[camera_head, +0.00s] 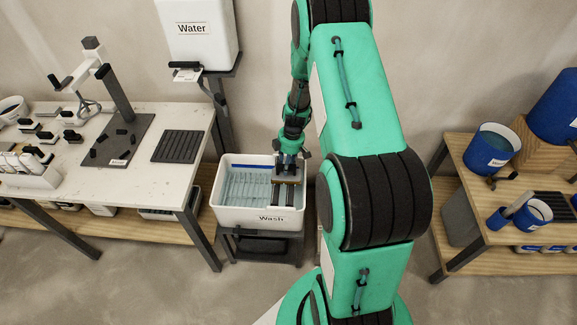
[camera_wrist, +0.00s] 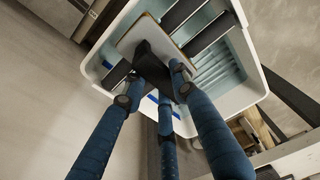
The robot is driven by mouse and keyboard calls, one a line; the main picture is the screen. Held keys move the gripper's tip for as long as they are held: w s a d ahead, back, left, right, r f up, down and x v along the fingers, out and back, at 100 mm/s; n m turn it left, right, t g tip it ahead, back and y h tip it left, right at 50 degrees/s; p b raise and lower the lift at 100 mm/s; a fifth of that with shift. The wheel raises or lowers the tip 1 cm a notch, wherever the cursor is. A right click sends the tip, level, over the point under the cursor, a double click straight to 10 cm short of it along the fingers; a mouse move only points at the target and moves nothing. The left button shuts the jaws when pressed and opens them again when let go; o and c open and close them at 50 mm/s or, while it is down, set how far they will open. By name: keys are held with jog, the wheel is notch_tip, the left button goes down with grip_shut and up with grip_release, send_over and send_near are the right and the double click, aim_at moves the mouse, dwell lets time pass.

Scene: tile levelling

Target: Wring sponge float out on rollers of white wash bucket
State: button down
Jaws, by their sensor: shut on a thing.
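The white wash bucket (camera_head: 258,217), labelled "Wash", stands on a low dark stand and holds bluish water over a ribbed inside. Dark rollers (camera_head: 291,198) lie at its right side; dark bars also show in the wrist view (camera_wrist: 209,33). My gripper (camera_head: 288,163) is above the right side of the bucket, pointing down. In the wrist view its blue fingers (camera_wrist: 156,84) are shut on the black handle of the sponge float (camera_wrist: 128,43). The float's pale plate with a tan edge is over the bars. Whether its underside touches them is hidden.
A white table (camera_head: 140,183) with tools and a black ribbed mat (camera_head: 179,146) stands left of the bucket. A white water tank (camera_head: 196,45) is behind it. A wooden shelf (camera_head: 462,262) with blue buckets (camera_head: 492,149) stands at right. My arm fills the middle.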

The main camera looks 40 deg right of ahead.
aim_at(277, 164)
jog(key=shift+a+f, duration=0.2)
jog(key=shift+f, duration=0.05)
jog(key=shift+w+a, duration=0.5)
jog(key=shift+a, duration=0.1)
dwell(0.5)
jog(key=shift+w+a, duration=0.1)
jog(key=shift+a, duration=0.05)
jog(key=shift+w+a+r, duration=0.15)
jog(key=shift+w+a, duration=0.35)
jog(key=shift+w, duration=0.2)
jog(key=shift+r, duration=0.1)
jog(key=shift+d, duration=0.1)
